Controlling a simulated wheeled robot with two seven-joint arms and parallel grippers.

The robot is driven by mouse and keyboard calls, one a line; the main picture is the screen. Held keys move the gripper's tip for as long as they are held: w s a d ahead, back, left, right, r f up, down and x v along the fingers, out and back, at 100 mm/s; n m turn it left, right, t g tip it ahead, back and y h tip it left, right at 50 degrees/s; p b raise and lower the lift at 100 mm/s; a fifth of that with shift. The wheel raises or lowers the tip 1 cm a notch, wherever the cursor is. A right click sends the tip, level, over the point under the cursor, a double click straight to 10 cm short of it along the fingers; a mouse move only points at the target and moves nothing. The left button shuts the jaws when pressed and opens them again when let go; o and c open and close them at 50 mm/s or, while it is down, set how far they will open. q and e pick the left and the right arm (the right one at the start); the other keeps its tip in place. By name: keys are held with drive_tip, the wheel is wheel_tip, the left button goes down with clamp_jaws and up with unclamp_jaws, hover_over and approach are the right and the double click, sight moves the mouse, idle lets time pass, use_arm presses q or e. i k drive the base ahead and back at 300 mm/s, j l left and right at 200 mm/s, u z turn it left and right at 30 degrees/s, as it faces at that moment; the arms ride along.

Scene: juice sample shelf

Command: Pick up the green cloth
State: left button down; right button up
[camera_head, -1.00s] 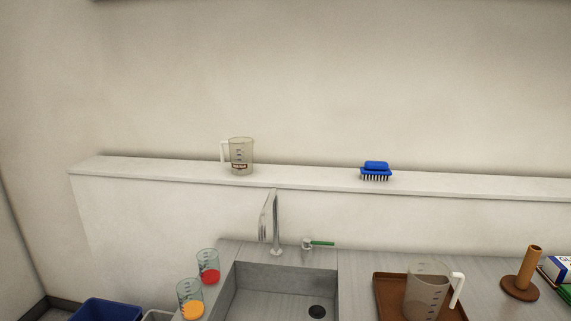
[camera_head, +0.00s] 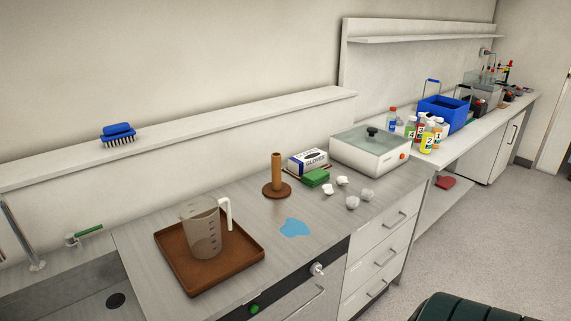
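The green cloth (camera_head: 315,177) looks like a small folded green pad. It lies on the grey counter (camera_head: 345,222), just in front of the white and blue gloves box (camera_head: 308,162). Neither of my grippers shows in the head view, so their state and distance from the cloth cannot be seen.
Near the cloth are a brown upright holder (camera_head: 277,170), several crumpled white pieces (camera_head: 342,181) and a lidded white device (camera_head: 370,150). A blue puddle (camera_head: 295,227) and a brown tray (camera_head: 165,248) with a jug (camera_head: 203,235) lie left.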

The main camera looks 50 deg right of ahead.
sight(318, 176)
drive_tip(key=z, duration=1.7)
